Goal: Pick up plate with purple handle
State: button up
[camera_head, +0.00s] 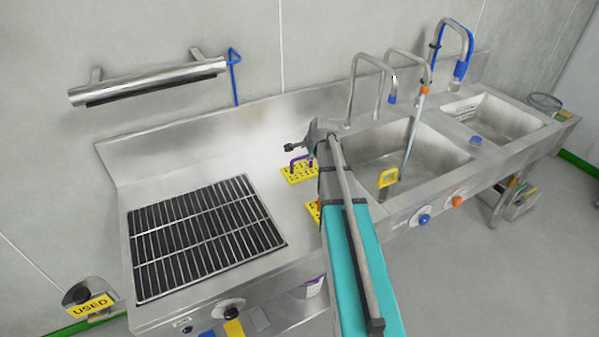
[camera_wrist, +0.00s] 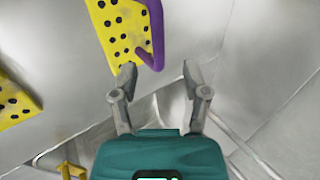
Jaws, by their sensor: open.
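The plate with the purple handle is a yellow perforated plate (camera_head: 299,174) lying on the steel counter, left of the large sink in the head view. Its purple handle (camera_head: 296,160) stands up from it. In the wrist view the yellow plate (camera_wrist: 122,32) is at the top, with the purple handle (camera_wrist: 155,38) along its right side. My gripper (camera_wrist: 156,70) is open and empty. Its left fingertip appears close to the lower end of the plate and handle; I cannot tell whether it touches. In the head view my arm hides part of the counter.
A second yellow perforated plate (camera_wrist: 14,100) lies to the left, partly hidden in the head view. A yellow handle (camera_head: 388,177) stands at the large sink (camera_head: 435,150). A black grate (camera_head: 205,235) covers the left counter. Taps (camera_head: 385,75) rise behind the sink.

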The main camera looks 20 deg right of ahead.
aim_at(304, 156)
jog(key=b+x, duration=0.3)
jog(key=shift+f, duration=0.3)
jog(key=shift+b+x, duration=0.75)
jog(key=shift+x, duration=0.1)
grip_shut()
dwell(0.4)
